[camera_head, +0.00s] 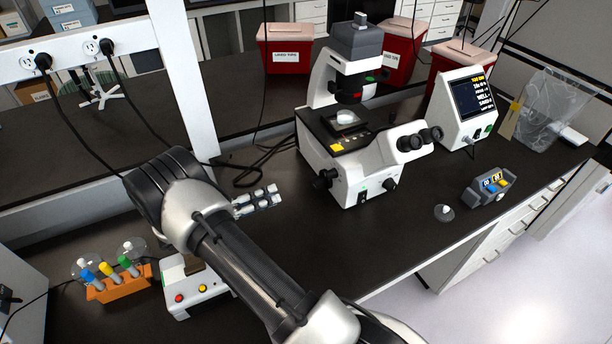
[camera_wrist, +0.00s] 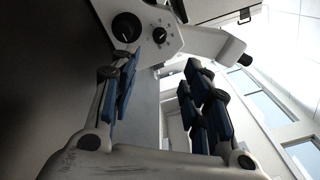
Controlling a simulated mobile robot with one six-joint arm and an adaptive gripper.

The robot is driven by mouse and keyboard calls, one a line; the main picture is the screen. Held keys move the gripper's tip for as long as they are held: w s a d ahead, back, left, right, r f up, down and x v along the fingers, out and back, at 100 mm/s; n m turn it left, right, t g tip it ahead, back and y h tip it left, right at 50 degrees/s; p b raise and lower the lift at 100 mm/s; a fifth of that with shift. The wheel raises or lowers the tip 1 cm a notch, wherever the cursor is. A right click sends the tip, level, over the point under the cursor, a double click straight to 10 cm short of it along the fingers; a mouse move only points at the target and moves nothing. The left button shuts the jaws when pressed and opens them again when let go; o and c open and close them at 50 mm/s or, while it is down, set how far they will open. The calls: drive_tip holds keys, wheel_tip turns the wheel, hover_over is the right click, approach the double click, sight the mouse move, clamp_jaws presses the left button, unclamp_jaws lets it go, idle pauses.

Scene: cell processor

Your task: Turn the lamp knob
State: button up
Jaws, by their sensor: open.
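The white microscope (camera_head: 382,152) stands on the dark bench, right of my arm in the head view. Its side shows a small black knob with dial marks around it, likely the lamp knob (camera_wrist: 160,34), in the wrist view. A larger black knob (camera_wrist: 127,27) is left of it. My gripper (camera_wrist: 163,66) is open and empty, its blue-padded fingers spread below the small knob in the picture. The knob appears beyond the fingertips, with no contact visible. In the head view my gripper (camera_head: 278,195) seems to be left of the microscope, partly hidden by my arm.
An orange tube rack (camera_head: 115,288) and a white box with buttons (camera_head: 196,298) stand at lower left. A screen unit (camera_head: 464,108) and a small grey holder (camera_head: 485,190) stand right of the microscope. Red bins (camera_head: 286,48) stand behind. Bench in front of the microscope is mostly clear.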

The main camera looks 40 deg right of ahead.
sight(326, 176)
drive_tip(key=b+x, duration=0.1)
drive_tip(key=x, duration=1.6)
drive_tip(key=shift+d+f+b, duration=0.1)
drive_tip(key=shift+d+b, duration=0.15)
drive_tip(key=shift+b, duration=0.1)
drive_tip(key=shift+c, duration=0.4)
clamp_jaws()
